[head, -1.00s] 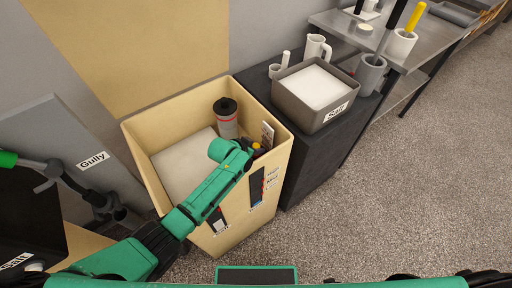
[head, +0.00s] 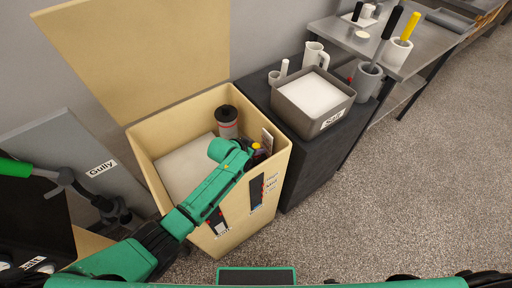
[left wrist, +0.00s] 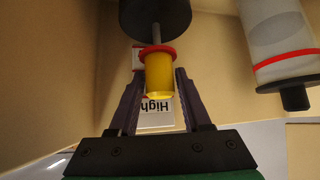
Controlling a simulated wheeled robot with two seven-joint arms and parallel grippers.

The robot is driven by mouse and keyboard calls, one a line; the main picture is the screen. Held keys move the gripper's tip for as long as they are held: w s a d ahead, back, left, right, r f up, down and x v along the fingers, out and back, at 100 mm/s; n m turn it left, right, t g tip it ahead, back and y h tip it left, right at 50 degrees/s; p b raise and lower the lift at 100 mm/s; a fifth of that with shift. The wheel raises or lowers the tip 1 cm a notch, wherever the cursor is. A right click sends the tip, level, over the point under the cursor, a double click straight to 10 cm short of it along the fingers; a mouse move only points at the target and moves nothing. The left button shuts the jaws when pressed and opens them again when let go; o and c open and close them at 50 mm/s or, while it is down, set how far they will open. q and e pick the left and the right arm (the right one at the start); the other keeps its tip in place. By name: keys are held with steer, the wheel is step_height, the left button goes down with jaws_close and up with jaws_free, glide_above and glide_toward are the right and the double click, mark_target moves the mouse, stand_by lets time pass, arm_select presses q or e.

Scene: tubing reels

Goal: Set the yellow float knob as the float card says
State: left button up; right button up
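The yellow float knob (left wrist: 158,74), with a red ring at its upper end, hangs on a grey rod below a dark round body (left wrist: 155,15) in the left wrist view. My left gripper (left wrist: 157,85) has its fingers on either side of the knob, with narrow gaps visible. In the head view the knob (head: 256,146) shows beside my left gripper (head: 259,155), inside the cream tank (head: 141,150). The float card (left wrist: 155,113) behind the knob reads "High", upside down; its upper part is hidden. In the head view the card (head: 267,139) stands at the tank's right wall. My right gripper is not in view.
A dark-capped cylinder with a red band (head: 227,120) stands in the tank near the knob. A level gauge (head: 257,192) labelled High, Mid and Low is on the tank's front. A grey "Salt" bin (head: 296,112) stands on the dark cabinet to the right. Floor is clear at right.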

arm_select(q)
steer(key=shift+o, duration=0.6)
steer(key=shift+s+a+r, duration=0.1)
steer(key=p+v, duration=0.1)
steer(key=v, duration=1.3)
steer(key=shift+s, duration=0.15)
